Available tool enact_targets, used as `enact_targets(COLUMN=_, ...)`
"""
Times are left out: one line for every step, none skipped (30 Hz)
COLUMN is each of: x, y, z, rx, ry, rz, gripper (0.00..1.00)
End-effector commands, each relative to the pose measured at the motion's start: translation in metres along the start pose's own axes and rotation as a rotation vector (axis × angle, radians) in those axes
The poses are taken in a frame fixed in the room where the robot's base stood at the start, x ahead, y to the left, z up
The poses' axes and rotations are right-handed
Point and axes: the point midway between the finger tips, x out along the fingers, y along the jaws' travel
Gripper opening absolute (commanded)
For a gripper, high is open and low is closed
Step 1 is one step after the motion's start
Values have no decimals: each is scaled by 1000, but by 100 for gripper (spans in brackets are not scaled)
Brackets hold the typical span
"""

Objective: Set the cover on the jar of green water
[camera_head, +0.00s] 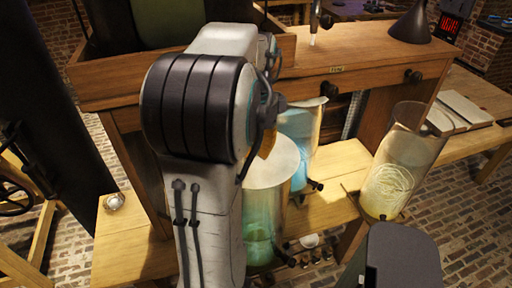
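A tall glass jar (262,215) with green water stands on the wooden bench, just right of my arm, which hides its left side.
A jar of blue water (296,150) stands behind the green one. A jar with yellowish contents (392,180) stands at the right. A wooden desk (350,55) rises behind, with a dark lamp shade (411,24). A small metal piece (115,201) sits on the bench (130,255) at left.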

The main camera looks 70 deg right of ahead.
Motion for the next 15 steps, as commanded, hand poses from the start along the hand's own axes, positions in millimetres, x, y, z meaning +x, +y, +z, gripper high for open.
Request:
enact_targets(x=-1, y=0, z=0, rx=0, ry=0, rz=-1, gripper=0)
enact_targets(x=-1, y=0, z=0, rx=0, ry=0, rz=-1, gripper=0)
enact_targets(x=-1, y=0, z=0, rx=0, ry=0, rz=-1, gripper=0)
enact_targets(x=-1, y=0, z=0, rx=0, ry=0, rz=-1, gripper=0)
enact_targets(x=-2, y=0, z=0, rx=0, ry=0, rz=-1, gripper=0)
enact_targets(x=-2, y=0, z=0, rx=0, ry=0, rz=-1, gripper=0)
enact_targets(x=-3, y=0, z=0, rx=0, ry=0, rz=-1, gripper=0)
enact_targets(x=-3, y=0, z=0, rx=0, ry=0, rz=-1, gripper=0)
enact_targets(x=-4, y=0, z=0, rx=0, ry=0, rz=-1, gripper=0)
enact_targets(x=-5, y=0, z=0, rx=0, ry=0, rz=-1, gripper=0)
enact_targets(x=-6, y=0, z=0, rx=0, ry=0, rz=-1, gripper=0)
enact_targets(x=-7, y=0, z=0, rx=0, ry=0, rz=-1, gripper=0)
enact_targets(x=-8, y=0, z=0, rx=0, ry=0, rz=-1, gripper=0)
enact_targets(x=-9, y=0, z=0, rx=0, ry=0, rz=-1, gripper=0)
enact_targets(x=-10, y=0, z=0, rx=0, ry=0, rz=-1, gripper=0)
